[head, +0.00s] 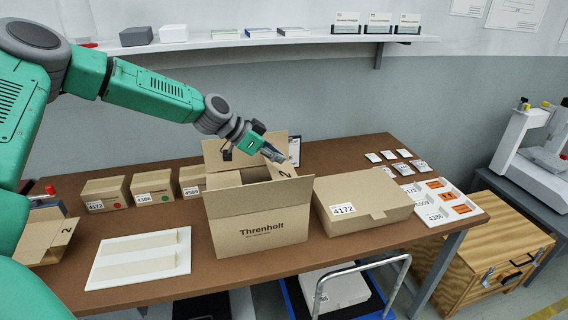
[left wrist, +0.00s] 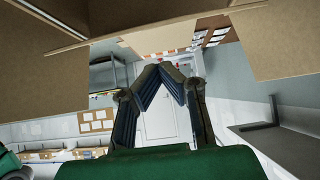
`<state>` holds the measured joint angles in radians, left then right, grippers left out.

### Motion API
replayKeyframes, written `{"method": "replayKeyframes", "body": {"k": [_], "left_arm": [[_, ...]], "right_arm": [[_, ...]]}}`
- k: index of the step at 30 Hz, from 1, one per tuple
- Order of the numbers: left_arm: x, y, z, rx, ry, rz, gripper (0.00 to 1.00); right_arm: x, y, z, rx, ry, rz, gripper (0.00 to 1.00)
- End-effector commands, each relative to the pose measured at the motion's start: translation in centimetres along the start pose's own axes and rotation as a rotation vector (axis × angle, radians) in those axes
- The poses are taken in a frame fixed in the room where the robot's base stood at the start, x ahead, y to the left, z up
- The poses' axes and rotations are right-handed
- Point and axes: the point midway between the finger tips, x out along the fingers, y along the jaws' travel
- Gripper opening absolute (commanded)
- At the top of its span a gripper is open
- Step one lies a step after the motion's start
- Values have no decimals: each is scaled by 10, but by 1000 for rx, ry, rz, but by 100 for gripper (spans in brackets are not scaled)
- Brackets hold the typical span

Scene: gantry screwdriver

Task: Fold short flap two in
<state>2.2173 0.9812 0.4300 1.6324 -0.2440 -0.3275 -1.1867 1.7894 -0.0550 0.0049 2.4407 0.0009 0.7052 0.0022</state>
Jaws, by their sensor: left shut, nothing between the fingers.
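The open cardboard box (head: 260,230) marked Threnholt stands upright on the brown table, with flaps raised around its top. The short flap with the figure 2 (head: 285,172) is at the box's right side. My left gripper (head: 279,157) reaches over the box from the left, its tips close to the upper part of that flap. I cannot tell whether they touch it. In the left wrist view the fingers (left wrist: 160,72) meet at their tips with nothing between them, and cardboard surfaces (left wrist: 268,40) fill the upper edges. My right gripper is not in view.
A flat closed carton labelled 4172 (head: 362,202) lies right of the box. A white board (head: 140,260) lies to the left and several small cartons (head: 155,187) stand behind it. A white tray (head: 440,205) is at the table's right. A shelf (head: 250,42) runs along the wall.

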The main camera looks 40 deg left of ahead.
Motion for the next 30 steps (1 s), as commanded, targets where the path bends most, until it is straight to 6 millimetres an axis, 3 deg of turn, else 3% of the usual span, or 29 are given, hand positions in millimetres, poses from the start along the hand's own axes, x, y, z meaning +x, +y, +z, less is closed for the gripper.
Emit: {"method": "replayKeyframes", "body": {"k": [15,30], "left_arm": [[0,-3,59,-4,1,2,0],[14,0,88,-1,-3,3,0]], "right_arm": [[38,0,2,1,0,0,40],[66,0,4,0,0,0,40]]}}
